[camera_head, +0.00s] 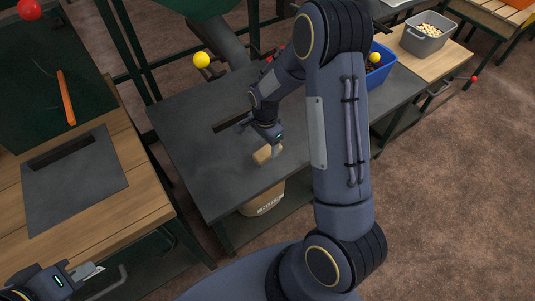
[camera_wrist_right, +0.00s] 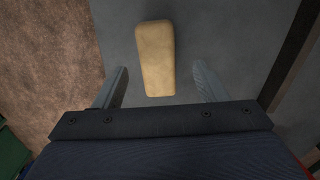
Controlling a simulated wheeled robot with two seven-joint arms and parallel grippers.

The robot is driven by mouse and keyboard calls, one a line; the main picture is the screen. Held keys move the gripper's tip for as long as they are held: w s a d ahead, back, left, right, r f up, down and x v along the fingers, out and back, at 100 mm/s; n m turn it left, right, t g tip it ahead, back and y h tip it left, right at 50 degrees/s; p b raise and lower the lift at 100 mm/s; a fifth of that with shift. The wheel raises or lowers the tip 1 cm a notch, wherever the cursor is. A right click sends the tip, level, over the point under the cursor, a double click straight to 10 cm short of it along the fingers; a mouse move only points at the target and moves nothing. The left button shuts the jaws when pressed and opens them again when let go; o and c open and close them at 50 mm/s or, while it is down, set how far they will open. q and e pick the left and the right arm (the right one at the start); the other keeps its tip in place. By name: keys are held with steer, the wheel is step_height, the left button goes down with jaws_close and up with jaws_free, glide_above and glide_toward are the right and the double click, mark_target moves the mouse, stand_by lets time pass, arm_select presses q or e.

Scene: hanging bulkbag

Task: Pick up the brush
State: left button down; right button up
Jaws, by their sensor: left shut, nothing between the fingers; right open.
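The brush, a tan rounded block (camera_head: 265,154), lies on the dark grey table top (camera_head: 205,165) near its front edge. My right gripper (camera_head: 273,140) is just above it, pointing down, and partly covers it in the head view. In the right wrist view the brush (camera_wrist_right: 155,55) lies lengthwise between the two open fingers (camera_wrist_right: 160,72), with a gap on each side; neither finger appears to touch it. Its underside is hidden. My left gripper (camera_head: 88,271) is shut and empty at the bottom left, away from the brush.
A slot (camera_head: 232,121) is cut in the table top behind the brush. A beige bucket (camera_head: 262,202) stands below the front edge. A blue bin (camera_head: 380,66) and a grey bin (camera_head: 425,35) stand further right. A wooden bench (camera_head: 146,185) is at left.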

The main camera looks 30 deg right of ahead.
mark_target(267, 150)
steer(key=f, duration=0.5)
steer(key=shift+s+d, duration=0.1)
steer(key=shift+d, duration=0.1)
steer(key=shift+r, duration=0.1)
steer(key=c, duration=1.1)
